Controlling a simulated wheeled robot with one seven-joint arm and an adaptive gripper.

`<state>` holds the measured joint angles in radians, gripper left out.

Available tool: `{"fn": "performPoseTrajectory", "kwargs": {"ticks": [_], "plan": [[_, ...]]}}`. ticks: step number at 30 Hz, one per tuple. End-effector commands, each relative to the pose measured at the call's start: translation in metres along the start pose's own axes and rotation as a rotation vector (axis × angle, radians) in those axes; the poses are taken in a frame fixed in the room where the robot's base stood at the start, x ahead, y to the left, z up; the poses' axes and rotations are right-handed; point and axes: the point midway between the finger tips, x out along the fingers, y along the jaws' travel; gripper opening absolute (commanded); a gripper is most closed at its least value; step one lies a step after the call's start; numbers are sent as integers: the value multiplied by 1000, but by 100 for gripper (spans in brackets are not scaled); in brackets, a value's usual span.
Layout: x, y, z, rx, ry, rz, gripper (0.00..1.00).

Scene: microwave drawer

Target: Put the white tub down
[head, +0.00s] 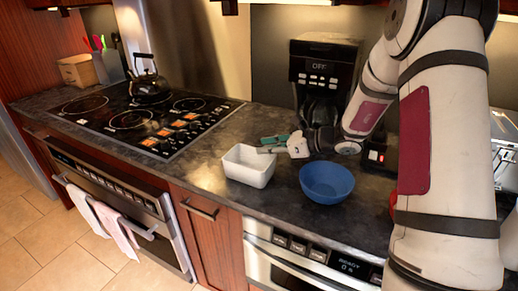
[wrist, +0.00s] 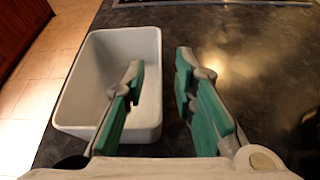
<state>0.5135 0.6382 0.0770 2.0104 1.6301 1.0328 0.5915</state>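The white tub (head: 247,172) is a rectangular open container. It appears to sit upright on the dark countertop near the front edge, left of the blue bowl. In the wrist view the tub (wrist: 85,75) looks empty. My gripper (head: 264,145) is at the tub's right rear side. In the wrist view my gripper (wrist: 160,65) has its fingers apart, one over the tub's inside and one outside its right wall. The wall lies between them, with visible gaps on both sides. The tub's underside is hidden.
A blue bowl (head: 327,183) stands close right of the tub. A coffee maker (head: 322,80) stands behind. A cooktop (head: 145,122) with a kettle (head: 148,82) is at left. The countertop (head: 215,148) left of the tub is clear. The counter's front edge is close.

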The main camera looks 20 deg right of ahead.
Motion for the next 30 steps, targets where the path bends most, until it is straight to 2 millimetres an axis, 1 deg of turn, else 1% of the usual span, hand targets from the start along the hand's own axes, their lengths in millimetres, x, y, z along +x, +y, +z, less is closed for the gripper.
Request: {"fn": "performPoseTrajectory", "kwargs": {"ticks": [1, 3, 9, 13, 17, 20, 23, 24, 26, 27, 29, 30], "plan": [[-13, -2, 1, 0, -1, -5, 25], [-28, -1, 0, 1, 0, -5, 25], [-63, -1, 0, 1, -1, -3, 25], [-76, 0, 0, 1, -1, -1, 25], [-82, 5, 4, -20, 6, 12, 25], [-82, 26, 17, -106, 35, 57, 25], [-83, 64, 35, -265, 91, 139, 25], [-85, 83, 41, -344, 119, 181, 25], [-90, 111, 50, -469, 159, 243, 25], [-93, 129, 54, -553, 186, 285, 25], [-101, 155, 58, -678, 226, 345, 25], [-106, 171, 60, -761, 251, 383, 25]]}}
